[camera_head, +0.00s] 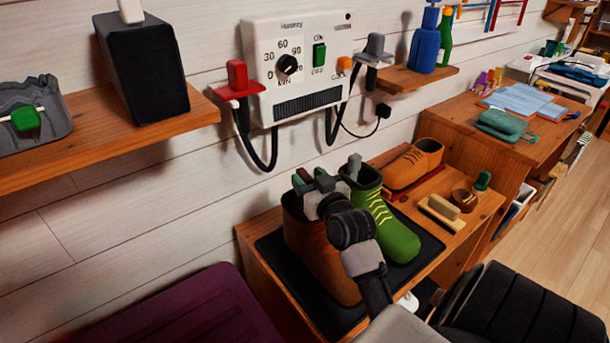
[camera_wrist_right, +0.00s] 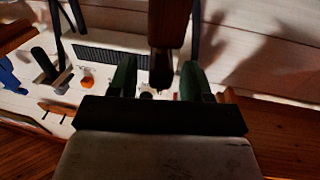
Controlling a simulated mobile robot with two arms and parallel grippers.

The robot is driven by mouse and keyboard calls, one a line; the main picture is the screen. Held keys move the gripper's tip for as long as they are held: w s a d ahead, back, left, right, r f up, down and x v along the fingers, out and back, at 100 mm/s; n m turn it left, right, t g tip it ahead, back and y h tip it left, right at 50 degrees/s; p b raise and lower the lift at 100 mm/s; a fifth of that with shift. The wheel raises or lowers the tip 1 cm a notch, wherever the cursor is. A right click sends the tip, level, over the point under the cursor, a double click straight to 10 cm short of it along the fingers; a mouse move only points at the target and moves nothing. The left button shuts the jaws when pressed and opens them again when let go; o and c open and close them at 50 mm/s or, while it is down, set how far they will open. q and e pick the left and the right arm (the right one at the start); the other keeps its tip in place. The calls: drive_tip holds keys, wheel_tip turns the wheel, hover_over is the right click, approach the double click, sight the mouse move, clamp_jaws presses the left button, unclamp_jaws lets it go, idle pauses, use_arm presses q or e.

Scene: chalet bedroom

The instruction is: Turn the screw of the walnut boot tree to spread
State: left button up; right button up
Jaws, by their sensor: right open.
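A brown boot (camera_head: 318,255) with orange laces stands on a black mat (camera_head: 425,253) on a wooden bench. My right gripper (camera_head: 315,182) is open just above the boot's top and covers part of its opening. In the right wrist view, a dark brown wooden piece (camera_wrist_right: 167,40), apparently part of the walnut boot tree, shows between the spread green fingers of the gripper (camera_wrist_right: 157,82). I cannot tell whether either finger touches it. The screw is not clear in the head view, where the gripper and wrist hide it. My left gripper is not in view.
A green boot (camera_head: 398,240) with yellow laces stands close on the right. Beyond it are a brown shoe (camera_head: 408,172) and a brush (camera_head: 439,213). A white wall unit (camera_head: 300,75) with hanging black hoses is behind. A wooden shelf (camera_head: 60,160) juts out at left.

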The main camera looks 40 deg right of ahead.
drive_tip(key=v, duration=0.8)
drive_tip(key=shift+s, duration=0.4)
drive_tip(key=shift+a, duration=0.2)
